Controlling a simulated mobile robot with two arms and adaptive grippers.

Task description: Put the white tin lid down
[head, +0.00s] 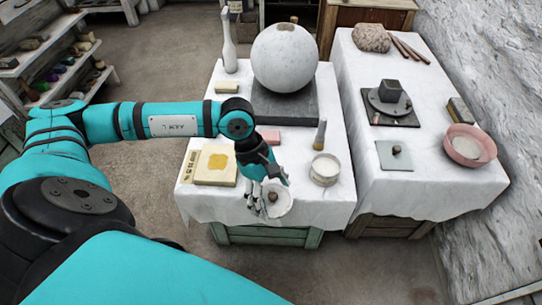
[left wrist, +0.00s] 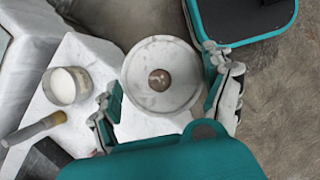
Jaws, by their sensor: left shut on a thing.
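The white tin lid (head: 281,205) is a round disc with a brown knob in its middle. My left gripper (head: 264,204) is shut on it near the front edge of the left white-covered table (head: 325,205). In the left wrist view the lid (left wrist: 150,96) sits between the two fingers of my left gripper (left wrist: 163,92), its knob facing the camera. I cannot tell whether the lid touches the cloth. A round white tin (head: 325,172) stands open to the right of the lid; it also shows in the left wrist view (left wrist: 66,88). My right gripper is not in view.
A large plaster sphere (head: 284,60) rests on a dark slab (head: 284,105). Bare cloth lies in front of the tin.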

